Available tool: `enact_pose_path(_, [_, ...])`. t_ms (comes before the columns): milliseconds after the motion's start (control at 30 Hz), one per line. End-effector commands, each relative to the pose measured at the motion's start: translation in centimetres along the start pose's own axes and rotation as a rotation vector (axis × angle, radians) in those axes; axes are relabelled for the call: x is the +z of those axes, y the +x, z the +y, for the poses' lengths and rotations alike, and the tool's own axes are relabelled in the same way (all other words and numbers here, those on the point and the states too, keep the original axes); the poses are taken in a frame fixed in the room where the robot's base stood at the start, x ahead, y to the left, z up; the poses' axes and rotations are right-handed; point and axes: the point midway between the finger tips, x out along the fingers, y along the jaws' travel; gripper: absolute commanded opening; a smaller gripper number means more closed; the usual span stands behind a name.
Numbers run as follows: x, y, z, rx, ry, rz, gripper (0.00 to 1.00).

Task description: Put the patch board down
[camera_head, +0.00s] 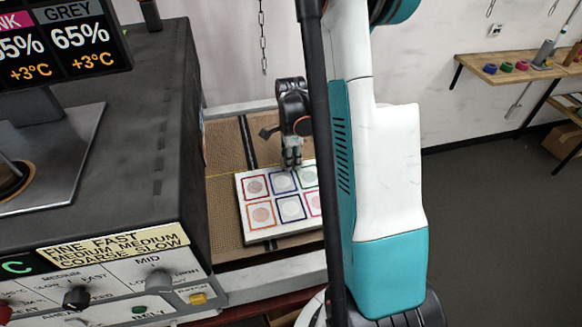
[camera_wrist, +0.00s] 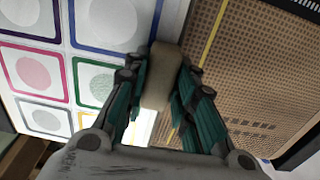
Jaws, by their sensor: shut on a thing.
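The patch board (camera_head: 266,215) is a white panel with several coloured square outlines, each around a pale disc. It is over the brown mesh belt (camera_head: 222,190) in the head view, roughly flat. I cannot tell whether it touches the belt or hangs slightly above it. My gripper (camera_head: 291,165) is at its far edge, pointing down. In the wrist view, my gripper (camera_wrist: 158,85) is shut on a tan handle (camera_wrist: 161,78) at the edge of the patch board (camera_wrist: 68,48). My arm hides the board's right end in the head view.
A dark machine housing (camera_head: 110,140) with knobs and a display (camera_head: 62,45) stands left of the belt. A yellow line (camera_wrist: 213,32) crosses the belt beside the board. A wall shelf (camera_head: 515,66) with coloured items is far right. Bare belt shows left of the board.

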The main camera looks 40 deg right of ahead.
Motion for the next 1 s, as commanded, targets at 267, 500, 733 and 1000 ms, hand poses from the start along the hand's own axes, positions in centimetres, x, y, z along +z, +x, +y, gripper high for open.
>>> enact_pose_path(267, [0.0, 3.5, 0.0, 0.000, 0.000, 0.000, 0.00])
enact_pose_path(500, [0.0, 3.5, 0.0, 0.000, 0.000, 0.000, 0.00])
enact_pose_path(733, [0.0, 3.5, 0.0, 0.000, 0.000, 0.000, 0.45])
enact_pose_path(1000, [0.0, 3.5, 0.0, 0.000, 0.000, 0.000, 0.45])
